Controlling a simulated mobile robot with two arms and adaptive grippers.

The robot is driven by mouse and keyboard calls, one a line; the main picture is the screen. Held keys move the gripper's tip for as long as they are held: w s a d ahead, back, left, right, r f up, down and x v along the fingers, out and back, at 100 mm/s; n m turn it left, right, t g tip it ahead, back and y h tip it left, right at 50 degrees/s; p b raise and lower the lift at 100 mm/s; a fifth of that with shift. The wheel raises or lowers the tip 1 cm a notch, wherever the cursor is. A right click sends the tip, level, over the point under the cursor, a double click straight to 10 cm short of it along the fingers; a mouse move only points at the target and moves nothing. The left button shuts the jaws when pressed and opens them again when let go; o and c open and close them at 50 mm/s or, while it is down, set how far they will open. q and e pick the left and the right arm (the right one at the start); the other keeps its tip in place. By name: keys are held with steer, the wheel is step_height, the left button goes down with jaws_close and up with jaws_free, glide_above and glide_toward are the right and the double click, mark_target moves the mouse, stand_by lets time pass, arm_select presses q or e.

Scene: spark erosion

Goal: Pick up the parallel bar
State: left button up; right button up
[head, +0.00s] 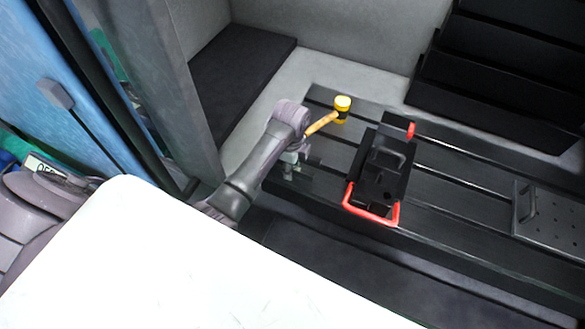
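My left gripper (292,172) points down over the left end of the dark slotted table (450,190). It is small in the head view and partly hidden by my own arm, so I cannot tell whether its fingers are open or shut. I cannot make out the parallel bar clearly. Something thin and greyish shows around the fingertips, but it is too small to identify. My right gripper is not in view.
A perforated plate (555,217) lies far right. Black steps (500,70) rise behind.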

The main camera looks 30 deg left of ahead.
arm_select(q)
steer(key=shift+d, duration=0.1)
steer(key=c, duration=0.5)
steer(key=shift+w, duration=0.1)
jaws_close()
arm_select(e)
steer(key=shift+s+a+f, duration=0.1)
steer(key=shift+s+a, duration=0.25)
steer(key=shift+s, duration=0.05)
